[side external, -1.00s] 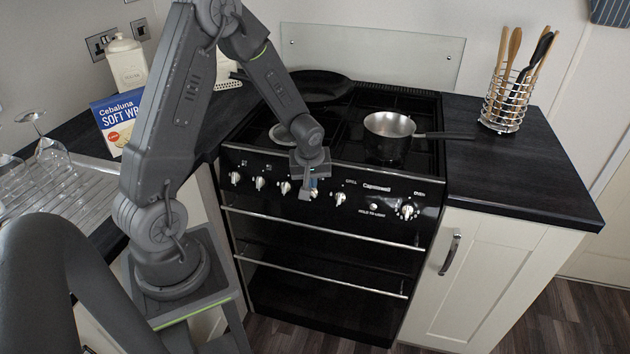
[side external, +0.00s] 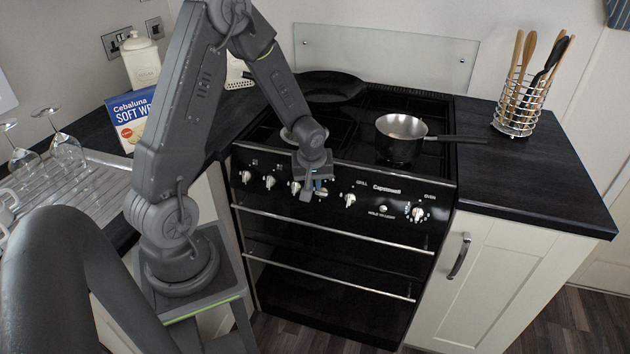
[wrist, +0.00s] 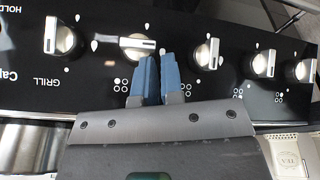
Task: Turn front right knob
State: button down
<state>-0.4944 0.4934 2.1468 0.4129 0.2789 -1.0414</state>
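The black stove front panel (side external: 385,205) carries a row of silver knobs. The fourth knob from the left in the side view (side external: 321,192) is partly hidden behind my gripper. In the wrist view, which shows the panel upside down, this knob (wrist: 137,44) has its grip bar lying horizontal, next to the GRILL knob (wrist: 60,38). My gripper (wrist: 160,60) has its blue fingers close together, with little or no gap and nothing seen between them. Its tips are in front of the panel, beside that knob's lower edge. I cannot tell whether they touch it.
Another hob knob (wrist: 207,52) is close on the other side of the fingers. A saucepan (side external: 400,138) and a black frying pan (side external: 328,88) sit on the hob. An oven rail (side external: 330,230) runs below the panel. A utensil holder (side external: 518,108) stands on the right worktop.

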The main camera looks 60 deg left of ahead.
jog(key=shift+s+a+f, duration=0.1)
jog(key=shift+s+f, duration=0.1)
jog(key=shift+f, duration=0.05)
dwell(0.4)
jog(key=shift+r, duration=0.85)
